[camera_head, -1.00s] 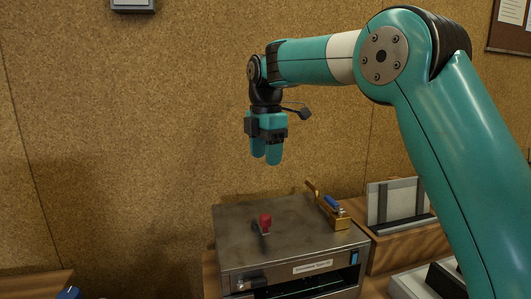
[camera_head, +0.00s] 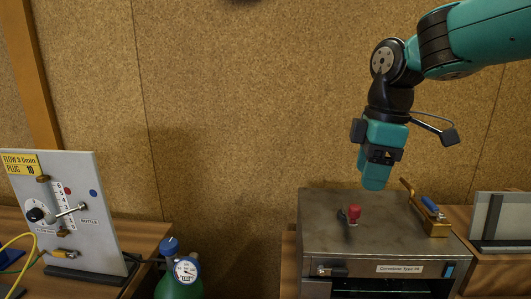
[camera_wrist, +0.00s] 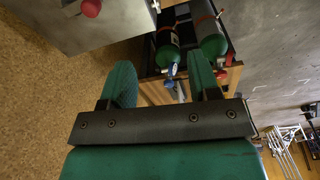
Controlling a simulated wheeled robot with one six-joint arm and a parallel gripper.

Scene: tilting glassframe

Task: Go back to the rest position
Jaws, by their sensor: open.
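My gripper (camera_head: 375,180) hangs pointing down above the steel oven-like box (camera_head: 395,235), in front of the cork wall. Its teal fingers overlap each other in the head view. In the wrist view my gripper (camera_wrist: 163,82) shows two teal fingers apart, with nothing held between them. A red-knobbed lever (camera_head: 354,214) stands on the box top below and left of the fingers; the red knob also shows in the wrist view (camera_wrist: 91,8). The fingers appear clear of the box.
A brass fixture with a blue handle (camera_head: 431,208) rises at the box's right. A framed glass panel (camera_head: 499,218) stands farther right. At left are a flow panel (camera_head: 85,195) with a lever and a green bottle (camera_head: 180,285) with a gauge. Bare cork wall lies between.

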